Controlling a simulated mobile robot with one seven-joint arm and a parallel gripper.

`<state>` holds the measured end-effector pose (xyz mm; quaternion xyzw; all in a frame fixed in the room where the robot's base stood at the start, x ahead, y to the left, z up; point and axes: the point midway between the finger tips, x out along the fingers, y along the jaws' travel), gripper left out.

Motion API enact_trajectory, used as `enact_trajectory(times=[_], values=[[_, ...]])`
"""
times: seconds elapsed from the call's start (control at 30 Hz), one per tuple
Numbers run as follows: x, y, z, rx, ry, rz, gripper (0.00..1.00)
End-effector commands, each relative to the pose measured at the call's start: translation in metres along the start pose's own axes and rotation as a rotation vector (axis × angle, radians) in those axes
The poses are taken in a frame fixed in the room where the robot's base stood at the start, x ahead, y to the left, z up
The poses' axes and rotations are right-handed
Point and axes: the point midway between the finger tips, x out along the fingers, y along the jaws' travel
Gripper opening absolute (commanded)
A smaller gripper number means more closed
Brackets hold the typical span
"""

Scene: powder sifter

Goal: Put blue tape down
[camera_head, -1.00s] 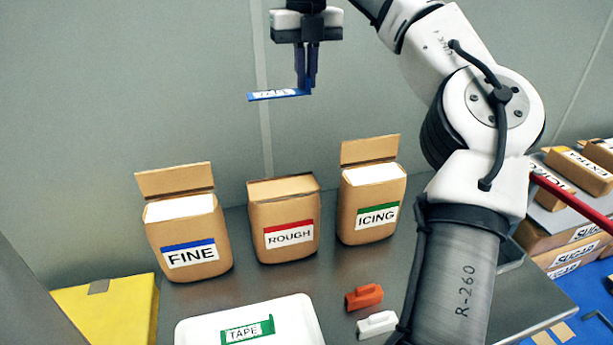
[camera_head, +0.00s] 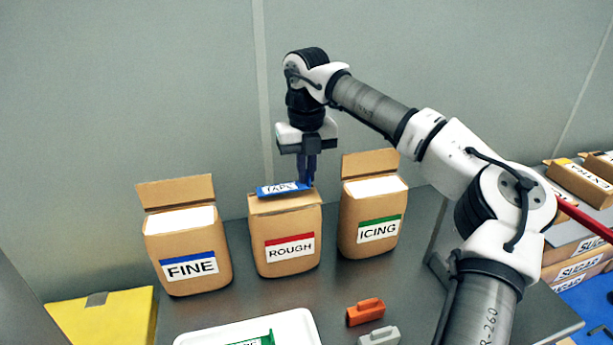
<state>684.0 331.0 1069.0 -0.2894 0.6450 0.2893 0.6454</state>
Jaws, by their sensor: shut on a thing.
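The blue tape (camera_head: 284,188) is a small blue strip with a white label. It shows just above the top of the ROUGH bag (camera_head: 289,246) in the picture, held at its right end. I cannot tell whether it touches the bag. My gripper (camera_head: 309,182) points down and is shut on the blue tape. The FINE bag (camera_head: 190,266) with a blue-edged label stands to the left. The ICING bag (camera_head: 378,231) with a green-edged label stands to the right.
A white tray (camera_head: 290,325) with a green tape (camera_head: 262,338) is at the front. A yellow box (camera_head: 104,317) is at the left. Sugar boxes (camera_head: 577,265) are at the right.

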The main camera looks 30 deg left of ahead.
Motion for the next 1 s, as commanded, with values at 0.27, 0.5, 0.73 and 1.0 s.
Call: enact_trajectory(times=[0.27, 0.5, 0.73, 1.0], values=[[0.021, 0.000, 0.000, 0.000, -0.001, 0.001, 0.00], [0.024, 0.000, 0.000, 0.000, 0.000, 0.001, 0.07], [0.023, 0.000, 0.000, 0.000, 0.000, 0.001, 0.28], [0.018, 0.000, 0.000, 0.000, -0.001, 0.001, 0.28]])
